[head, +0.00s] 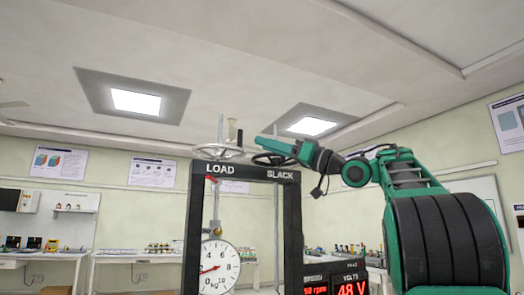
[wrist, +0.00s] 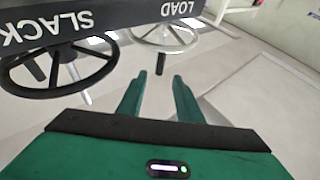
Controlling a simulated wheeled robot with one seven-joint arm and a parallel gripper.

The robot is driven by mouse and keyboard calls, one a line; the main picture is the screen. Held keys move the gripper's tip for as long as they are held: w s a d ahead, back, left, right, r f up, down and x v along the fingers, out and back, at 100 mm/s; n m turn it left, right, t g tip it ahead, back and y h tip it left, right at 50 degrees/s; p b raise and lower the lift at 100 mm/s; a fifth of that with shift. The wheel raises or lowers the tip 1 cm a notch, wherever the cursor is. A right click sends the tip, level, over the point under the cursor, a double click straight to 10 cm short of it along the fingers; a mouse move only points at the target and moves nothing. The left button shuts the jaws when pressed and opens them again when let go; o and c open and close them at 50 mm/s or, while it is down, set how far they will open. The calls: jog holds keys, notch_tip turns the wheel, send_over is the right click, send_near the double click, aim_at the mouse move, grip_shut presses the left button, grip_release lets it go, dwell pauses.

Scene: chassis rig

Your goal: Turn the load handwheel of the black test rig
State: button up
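The black test rig's frame (head: 290,225) stands ahead, marked LOAD and SLACK on its top beam. The silver load handwheel (head: 218,153) lies flat above the LOAD mark; it shows at the top of the wrist view (wrist: 152,45). Its dark upright handle (wrist: 159,71) appears just beyond my fingertips, roughly between them in the picture. My gripper (wrist: 159,77) is open, its two green fingers apart and empty. In the head view my gripper (head: 259,141) is right of the load wheel, at about its height. Whether a finger touches the handle cannot be told.
The black slack handwheel (head: 275,160) sits close right of the load wheel, beneath my gripper in the head view; it is at left in the wrist view (wrist: 58,72). A round dial (head: 219,267) hangs inside the frame. A red digital display (head: 350,287) stands right.

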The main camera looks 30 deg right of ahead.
aim_at(240, 138)
jog(key=w+a+r+m+t+h, duration=0.1)
jog(key=w+h, duration=0.1)
jog(key=w+a+r+m+t+h, duration=0.1)
jog(key=w+a+m+h, duration=0.1)
jog(key=w+h, duration=0.1)
jog(key=w+a+r+m+t+h, duration=0.1)
jog(key=w+a+h, duration=0.1)
jog(key=w, duration=0.1)
jog(key=shift+a+r+h, duration=0.25)
jog(key=shift+h, duration=0.15)
dwell(0.6)
grip_shut()
